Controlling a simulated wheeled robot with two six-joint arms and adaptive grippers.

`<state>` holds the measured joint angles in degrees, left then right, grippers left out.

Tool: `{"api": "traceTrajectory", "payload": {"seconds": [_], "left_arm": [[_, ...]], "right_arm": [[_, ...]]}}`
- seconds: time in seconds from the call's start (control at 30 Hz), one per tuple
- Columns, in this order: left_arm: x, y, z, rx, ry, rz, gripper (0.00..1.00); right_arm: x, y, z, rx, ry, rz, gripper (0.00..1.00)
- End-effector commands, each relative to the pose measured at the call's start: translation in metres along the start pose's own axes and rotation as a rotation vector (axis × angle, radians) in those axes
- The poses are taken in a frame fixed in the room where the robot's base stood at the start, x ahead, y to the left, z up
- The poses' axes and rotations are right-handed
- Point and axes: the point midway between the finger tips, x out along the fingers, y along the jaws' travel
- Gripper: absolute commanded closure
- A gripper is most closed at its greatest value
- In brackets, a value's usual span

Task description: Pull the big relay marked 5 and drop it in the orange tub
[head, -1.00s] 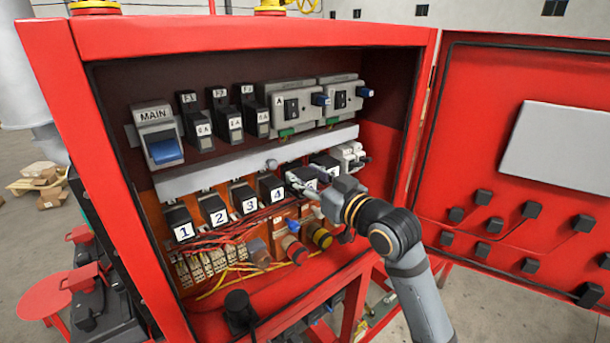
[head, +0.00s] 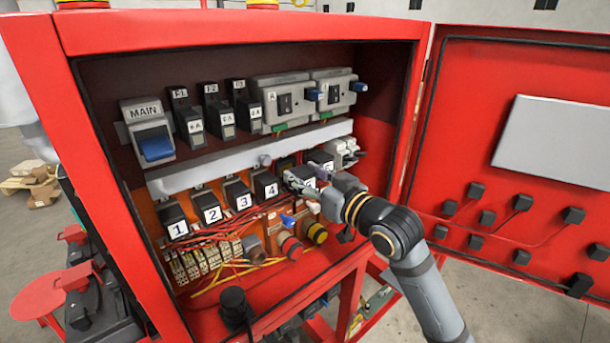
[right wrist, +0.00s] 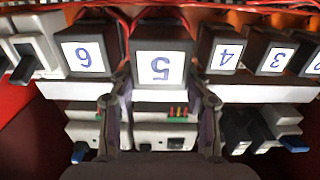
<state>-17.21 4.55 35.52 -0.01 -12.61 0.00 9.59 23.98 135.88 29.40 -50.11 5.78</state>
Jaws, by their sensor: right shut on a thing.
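The relay marked 5 (right wrist: 160,68) is a dark block with a white label, upside down in the right wrist view, between relays 6 (right wrist: 88,57) and 4 (right wrist: 226,57). My right gripper (right wrist: 161,92) has one finger on each side of it and is shut on it. The relay still stands in line with its row. In the head view my right gripper (head: 303,184) reaches in from the right and partly hides relay 5. Relay 4 (head: 270,189) is beside it. My left gripper is not in view. I cannot make out an orange tub.
Relays 1 (head: 178,229), 2 (head: 212,214) and 3 (head: 243,201) continue the row to the left. A grey rail (head: 245,160) runs just above. Wires and connectors sit below. The open red door (head: 500,75) stands close right of my arm.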

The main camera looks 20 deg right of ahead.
Motion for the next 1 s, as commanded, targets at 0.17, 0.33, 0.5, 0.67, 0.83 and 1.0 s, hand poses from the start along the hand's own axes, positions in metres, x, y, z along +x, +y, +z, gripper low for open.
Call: {"api": "traceTrajectory", "payload": {"seconds": [0.17, 0.33, 0.5, 0.67, 0.83, 1.0], "left_arm": [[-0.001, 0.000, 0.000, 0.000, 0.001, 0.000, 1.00], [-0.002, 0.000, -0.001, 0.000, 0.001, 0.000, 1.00], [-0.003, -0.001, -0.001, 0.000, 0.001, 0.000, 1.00], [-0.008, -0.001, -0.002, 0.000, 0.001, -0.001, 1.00], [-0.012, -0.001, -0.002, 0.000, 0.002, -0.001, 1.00], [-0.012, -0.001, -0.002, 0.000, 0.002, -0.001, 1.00]], "right_arm": [[-0.002, 0.001, -0.001, -0.004, 0.001, 0.001, 0.84], [-0.010, 0.002, -0.001, -0.007, 0.000, 0.004, 0.84], [-0.018, 0.000, -0.001, -0.006, 0.000, -0.001, 0.84], [-0.026, 0.003, -0.001, -0.008, -0.002, 0.011, 0.84], [-0.033, 0.001, -0.001, -0.006, 0.000, 0.005, 0.84], [-0.035, -0.001, -0.001, -0.001, 0.001, -0.001, 0.84]]}}
